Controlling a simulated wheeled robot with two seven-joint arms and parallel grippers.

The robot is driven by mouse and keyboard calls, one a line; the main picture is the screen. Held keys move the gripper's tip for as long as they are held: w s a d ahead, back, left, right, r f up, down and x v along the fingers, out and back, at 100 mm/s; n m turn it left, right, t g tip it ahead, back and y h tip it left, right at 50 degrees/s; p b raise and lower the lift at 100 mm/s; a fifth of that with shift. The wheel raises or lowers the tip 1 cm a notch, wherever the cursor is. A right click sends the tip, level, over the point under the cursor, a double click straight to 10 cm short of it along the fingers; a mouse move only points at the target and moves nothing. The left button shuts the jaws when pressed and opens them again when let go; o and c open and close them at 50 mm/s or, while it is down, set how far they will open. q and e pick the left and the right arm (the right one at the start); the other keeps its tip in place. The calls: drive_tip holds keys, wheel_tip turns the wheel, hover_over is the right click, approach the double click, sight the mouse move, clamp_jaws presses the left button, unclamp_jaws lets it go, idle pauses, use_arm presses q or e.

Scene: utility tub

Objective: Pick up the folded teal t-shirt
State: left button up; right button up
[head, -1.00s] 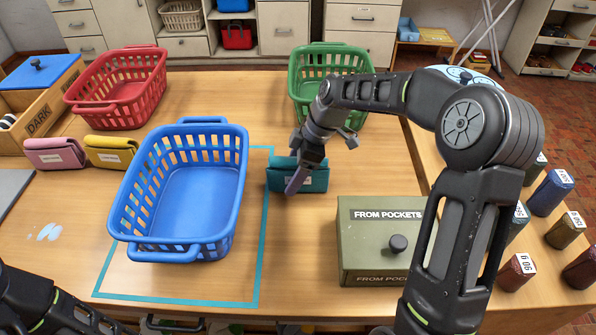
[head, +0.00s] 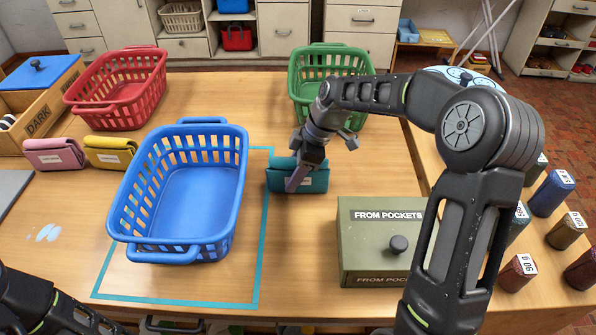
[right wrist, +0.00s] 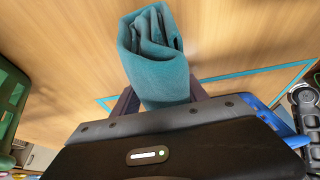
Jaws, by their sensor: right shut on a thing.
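An empty blue basket (head: 190,190) stands inside the tape outline, left of the t-shirt. A green basket (head: 318,62) is behind and a green "FROM POCKETS" box (head: 375,262) is at front right. Pink (head: 55,155) and yellow (head: 110,152) folded items lie left, near a red basket (head: 118,90).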

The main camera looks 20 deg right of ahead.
sight(285, 155)
drive_tip(key=c, duration=0.8)
drive_tip(key=shift+c, duration=0.2)
drive_tip(key=shift+r+p, duration=0.35)
drive_tip(key=shift+p, duration=0.05)
wheel_tip(285, 155, up, 10)
drive_tip(key=shift+f+b, duration=0.1)
drive_tip(key=shift+b, duration=0.55)
